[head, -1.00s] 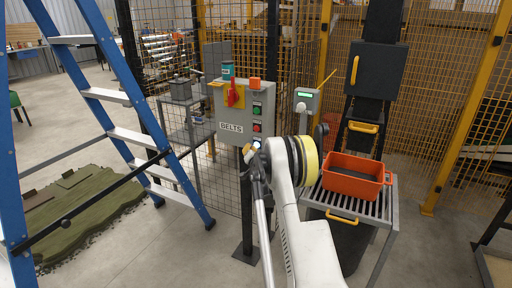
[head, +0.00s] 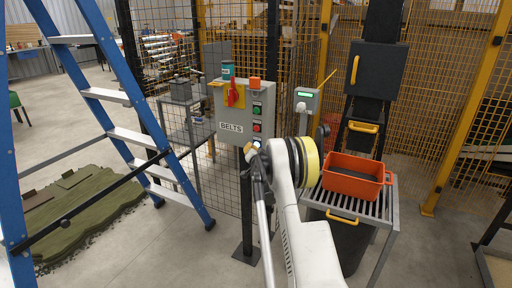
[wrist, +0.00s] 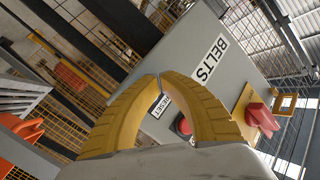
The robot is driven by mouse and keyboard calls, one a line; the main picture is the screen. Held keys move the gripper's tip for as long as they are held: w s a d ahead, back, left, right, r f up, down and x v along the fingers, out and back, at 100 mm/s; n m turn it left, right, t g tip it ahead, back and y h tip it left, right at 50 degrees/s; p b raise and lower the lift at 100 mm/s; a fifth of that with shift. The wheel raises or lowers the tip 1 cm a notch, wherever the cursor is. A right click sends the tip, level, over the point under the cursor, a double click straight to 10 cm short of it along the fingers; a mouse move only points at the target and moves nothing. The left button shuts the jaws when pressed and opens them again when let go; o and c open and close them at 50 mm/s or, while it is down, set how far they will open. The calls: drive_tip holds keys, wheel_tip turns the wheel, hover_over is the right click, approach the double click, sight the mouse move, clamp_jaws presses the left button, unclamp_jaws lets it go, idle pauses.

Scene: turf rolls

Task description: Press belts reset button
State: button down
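The grey control box (head: 232,108) with the BELTS label (head: 231,127) stands on a post. Down its right side are a green button (head: 257,110), a red button (head: 257,126) and a pale lower button (head: 257,143). My gripper (head: 248,149) is at the box's lower right, close to the pale button. In the wrist view my yellow fingers (wrist: 160,76) meet at the tips, with nothing seen between them. The RESET label (wrist: 161,105) shows between the fingers, and a red button (wrist: 183,126) shows partly behind the right one. I cannot see the reset button there, nor tell contact.
A red switch handle (head: 233,93) is on the box front, and a teal can (head: 228,70) and an orange item (head: 255,84) are on top. A blue ladder (head: 92,70) stands left. An orange bin (head: 352,178) rests on a slatted stand at right. Mesh fencing is behind.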

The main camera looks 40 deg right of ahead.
drive_tip(key=shift+w+d, duration=0.15)
drive_tip(key=shift+d, duration=0.2)
idle(0.3)
drive_tip(key=shift+a, duration=0.1)
drive_tip(key=shift+s+a, duration=0.35)
drive_tip(key=shift+a, duration=0.3)
drive_tip(key=shift+a, duration=0.1)
drive_tip(key=a, duration=0.1)
drive_tip(key=s+a, duration=0.1)
drive_tip(key=a, duration=0.1)
drive_tip(key=s+a+b, duration=0.1)
drive_tip(key=shift+a, duration=0.25)
idle(0.9)
